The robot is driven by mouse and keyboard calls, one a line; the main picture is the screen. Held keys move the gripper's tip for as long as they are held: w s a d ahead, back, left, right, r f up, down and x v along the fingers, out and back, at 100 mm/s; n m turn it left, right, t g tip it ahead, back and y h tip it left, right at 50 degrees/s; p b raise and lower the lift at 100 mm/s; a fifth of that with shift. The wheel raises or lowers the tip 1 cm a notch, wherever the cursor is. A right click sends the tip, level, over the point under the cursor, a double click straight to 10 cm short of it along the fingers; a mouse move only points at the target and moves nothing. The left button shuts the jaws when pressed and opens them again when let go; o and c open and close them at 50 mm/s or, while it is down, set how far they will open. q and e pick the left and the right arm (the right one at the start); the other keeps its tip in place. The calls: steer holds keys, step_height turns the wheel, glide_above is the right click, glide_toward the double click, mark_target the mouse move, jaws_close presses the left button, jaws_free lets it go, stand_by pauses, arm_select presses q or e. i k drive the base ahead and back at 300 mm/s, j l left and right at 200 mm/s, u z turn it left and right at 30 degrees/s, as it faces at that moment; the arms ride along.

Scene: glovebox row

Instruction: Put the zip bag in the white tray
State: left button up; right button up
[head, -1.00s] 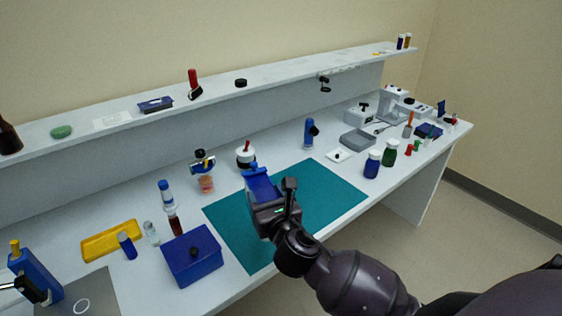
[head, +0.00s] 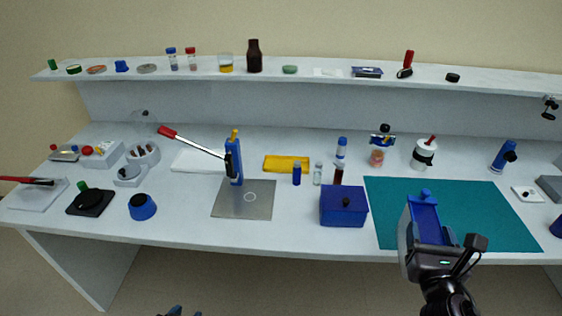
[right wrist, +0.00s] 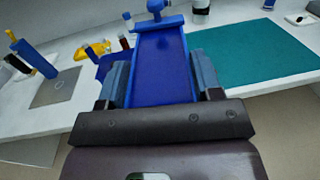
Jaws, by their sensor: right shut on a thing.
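My right gripper (head: 424,238) is shut on a flat blue piece (head: 425,218), which looks to be the zip bag, and holds it up in front of the bench. In the right wrist view the bag (right wrist: 162,70) sits between both fingers, with a lighter blue bar and knob at its far end. The white tray (head: 190,161) looks to be the flat white piece at the back of the bench, left of the yellow tray and partly hidden by a blue stand. Small dark tips at the bottom edge look like my left gripper (head: 186,312); their opening is unclear.
A blue stand (head: 235,165) with a red-handled rod is in front of the white tray, on a grey plate (head: 228,208). A yellow tray (head: 275,170), small vials and a blue box (head: 343,212) stand between. A shelf (head: 210,76) runs behind. The teal mat (head: 470,215) is clear.

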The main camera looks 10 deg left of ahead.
mark_target(193, 166)
steer(key=k+u, duration=0.35)
steer(key=u, duration=2.15)
steer(key=l+u, duration=0.1)
steer(key=l, duration=0.15)
steer(key=k+l+u, duration=0.1)
steer(key=k+l, duration=0.1)
steer(key=l, duration=0.25)
steer(key=k+l, duration=0.15)
steer(key=l, duration=0.2)
steer(key=k+l, duration=0.1)
steer(key=l, duration=0.25)
steer(key=k+l, duration=0.15)
steer(key=l, duration=0.2)
steer(key=k+l, duration=0.1)
steer(key=l, duration=0.3)
